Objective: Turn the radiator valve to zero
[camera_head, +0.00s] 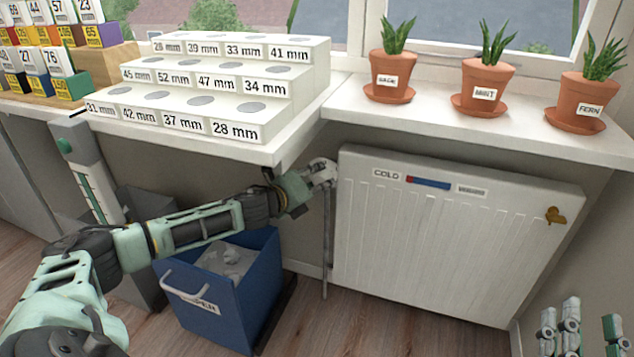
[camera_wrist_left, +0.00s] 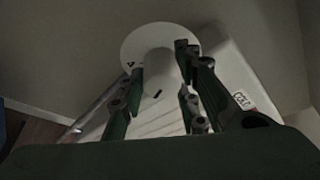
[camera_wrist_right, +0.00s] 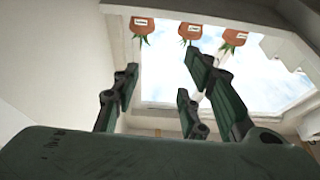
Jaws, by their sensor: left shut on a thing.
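The radiator valve is a white knob (camera_wrist_left: 158,62) at the radiator's upper left corner. In the left wrist view it has a round white disc with a small black triangle and a short dark mark on the knob. No numbers on it are readable. My left gripper (camera_head: 318,174) is shut on the knob, with fingers on both sides of it, and hides most of it in the head view. The white radiator (camera_head: 440,250) carries a COLD label and a blue and red strip. My right gripper (camera_wrist_right: 160,66) is open and empty; it shows at the head view's bottom right.
A windowsill (camera_head: 450,125) with three potted plants overhangs the radiator. A stepped white stand (camera_head: 215,85) sits on the ledge at left. A blue paper bin (camera_head: 225,315) stands below my left arm. A pipe (camera_head: 327,240) runs down beside the radiator.

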